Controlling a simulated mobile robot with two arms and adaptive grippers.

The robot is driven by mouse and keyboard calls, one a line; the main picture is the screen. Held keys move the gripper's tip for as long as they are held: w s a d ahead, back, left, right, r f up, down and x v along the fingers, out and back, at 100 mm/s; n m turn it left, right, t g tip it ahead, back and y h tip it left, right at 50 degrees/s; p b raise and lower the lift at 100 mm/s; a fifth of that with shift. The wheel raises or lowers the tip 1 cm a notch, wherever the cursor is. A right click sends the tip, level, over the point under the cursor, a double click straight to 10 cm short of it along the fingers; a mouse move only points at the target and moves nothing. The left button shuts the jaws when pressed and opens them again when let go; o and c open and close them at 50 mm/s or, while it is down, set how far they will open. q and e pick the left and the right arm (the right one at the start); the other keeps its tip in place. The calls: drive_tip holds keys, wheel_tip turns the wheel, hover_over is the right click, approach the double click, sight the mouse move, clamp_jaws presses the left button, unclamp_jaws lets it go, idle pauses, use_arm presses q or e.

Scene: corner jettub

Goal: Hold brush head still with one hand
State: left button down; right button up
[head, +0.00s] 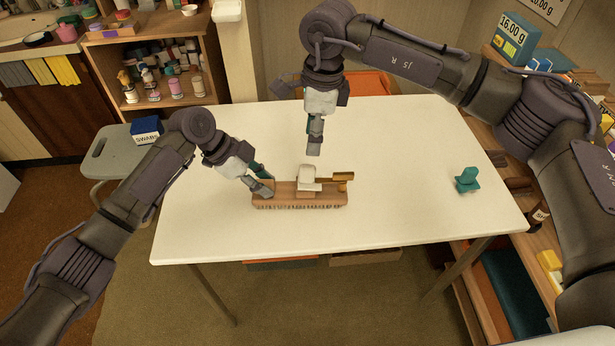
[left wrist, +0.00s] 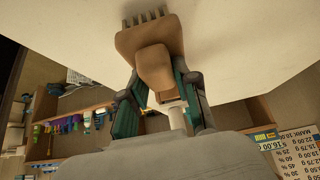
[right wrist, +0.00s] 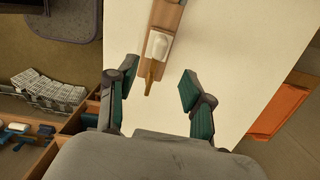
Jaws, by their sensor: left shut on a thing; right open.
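The brush head (head: 280,200) is a long wooden block with bristles along its lower edge, lying near the table's front. My left gripper (head: 264,184) is shut on its left end; the left wrist view shows the brown block (left wrist: 130,40) and bristles just beyond the fingers. A white piece (head: 308,174) sits on top of the block, and a brass-coloured piece (head: 343,177) projects at its right end. My right gripper (head: 314,150) is open and empty, behind and above the brush head. In the right wrist view the brass piece (right wrist: 149,82) points between its fingers, apart from them.
A teal object (head: 467,181) stands on the right of the white table (head: 410,150). The table is otherwise clear. A grey stool (head: 105,160) with a blue-and-white box (head: 147,130) is at the left. Shelves stand behind left and along the right. An orange seat (head: 372,84) is behind the table.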

use_arm(q)
drive_tip(key=shift+f, duration=0.1)
idle(0.3)
drive_tip(key=c, duration=0.8)
unclamp_jaws()
drive_tip(key=shift+o, duration=0.2)
drive_tip(key=v, duration=1.2)
